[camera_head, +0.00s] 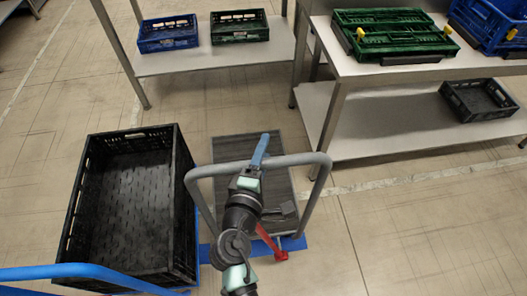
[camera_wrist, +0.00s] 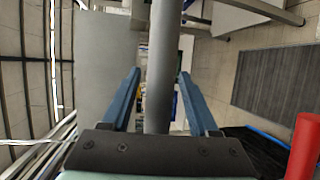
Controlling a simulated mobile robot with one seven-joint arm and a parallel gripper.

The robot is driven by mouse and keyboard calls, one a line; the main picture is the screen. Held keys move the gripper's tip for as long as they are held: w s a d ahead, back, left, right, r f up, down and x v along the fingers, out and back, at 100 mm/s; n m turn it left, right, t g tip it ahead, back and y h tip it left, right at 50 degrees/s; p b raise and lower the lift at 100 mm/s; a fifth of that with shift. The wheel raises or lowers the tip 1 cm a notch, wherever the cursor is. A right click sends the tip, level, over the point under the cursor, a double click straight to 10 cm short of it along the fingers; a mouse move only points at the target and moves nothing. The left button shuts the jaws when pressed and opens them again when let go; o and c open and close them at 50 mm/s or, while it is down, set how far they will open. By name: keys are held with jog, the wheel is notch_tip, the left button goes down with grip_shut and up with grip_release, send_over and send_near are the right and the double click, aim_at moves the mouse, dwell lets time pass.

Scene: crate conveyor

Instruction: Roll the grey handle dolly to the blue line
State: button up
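The grey handle dolly stands on the floor in the head view, with a dark ribbed deck (camera_head: 285,190) and an arched grey handle (camera_head: 320,178) at its near end. A blue line (camera_head: 293,243) runs across the floor at the dolly's near end, partly hidden by my arm and the dolly. My gripper (camera_head: 262,150) is at the top bar of the handle. In the wrist view the grey bar (camera_wrist: 162,60) passes between the two blue fingers (camera_wrist: 160,85), with gaps seen on both sides. The deck (camera_wrist: 275,78) also shows there at the right.
A large black crate (camera_head: 178,215) stands close left of the dolly, with a blue handle (camera_head: 80,270) at its near end. A shelf (camera_head: 215,58) with small crates and a steel table (camera_head: 400,68) stand behind. The floor at right (camera_head: 420,230) is clear.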

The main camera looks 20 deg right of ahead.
jog(key=v, duration=1.3)
jog(key=shift+b, duration=0.35)
jog(key=shift+w+r, duration=0.1)
jog(key=shift+r, duration=0.05)
